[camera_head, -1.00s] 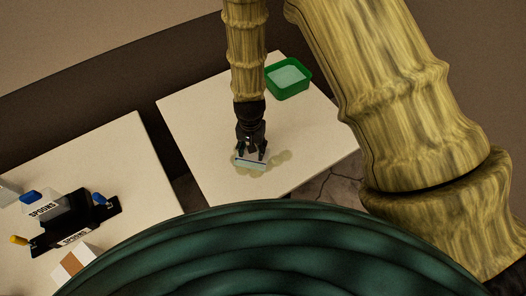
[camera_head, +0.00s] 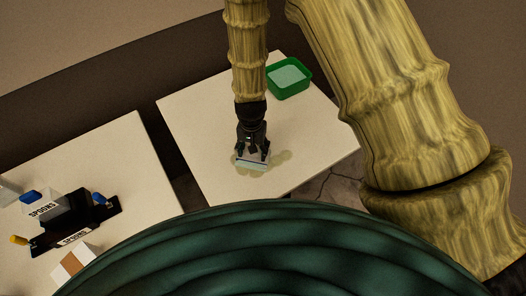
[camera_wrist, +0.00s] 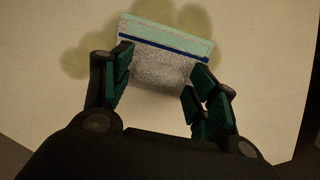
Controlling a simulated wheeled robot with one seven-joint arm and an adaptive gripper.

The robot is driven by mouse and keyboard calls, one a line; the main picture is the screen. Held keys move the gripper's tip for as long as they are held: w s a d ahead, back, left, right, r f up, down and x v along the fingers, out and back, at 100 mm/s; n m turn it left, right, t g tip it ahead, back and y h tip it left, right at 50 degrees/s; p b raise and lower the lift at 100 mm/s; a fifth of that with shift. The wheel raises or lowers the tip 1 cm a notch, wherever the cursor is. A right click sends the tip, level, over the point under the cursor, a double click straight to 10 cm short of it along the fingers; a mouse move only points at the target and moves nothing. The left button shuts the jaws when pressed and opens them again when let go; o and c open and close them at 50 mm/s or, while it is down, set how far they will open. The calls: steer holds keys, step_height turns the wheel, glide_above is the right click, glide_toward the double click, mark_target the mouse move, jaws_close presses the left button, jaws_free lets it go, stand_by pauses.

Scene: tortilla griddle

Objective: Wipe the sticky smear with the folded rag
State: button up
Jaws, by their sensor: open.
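The folded rag (camera_head: 251,164) lies on the right-hand table, pale green with a dark blue stripe. It also shows in the wrist view (camera_wrist: 165,40), with a grey speckled part between the fingers. The sticky smear (camera_head: 281,157) is a patch of yellowish blots on the table, showing to the right of the rag. In the wrist view the smear (camera_wrist: 76,62) shows beyond the rag and at its left; the rag covers part of it. My gripper (camera_head: 252,155) is open, its fingers (camera_wrist: 155,85) on either side of the rag's near part. Whether they touch it I cannot tell.
A green tub (camera_head: 289,78) with pale contents stands at the table's far corner. The right table (camera_head: 200,115) is otherwise bare. A gap separates it from the left table (camera_head: 110,150), which holds a dark rack (camera_head: 75,225), boxes marked SPOONS and blue and yellow items.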

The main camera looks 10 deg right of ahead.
steer(key=shift+f, duration=0.65)
steer(key=shift+c, duration=0.4)
steer(key=c, duration=0.9)
steer(key=shift+r+p, duration=1.6)
steer(key=shift+r, duration=0.9)
steer(key=shift+c, duration=0.2)
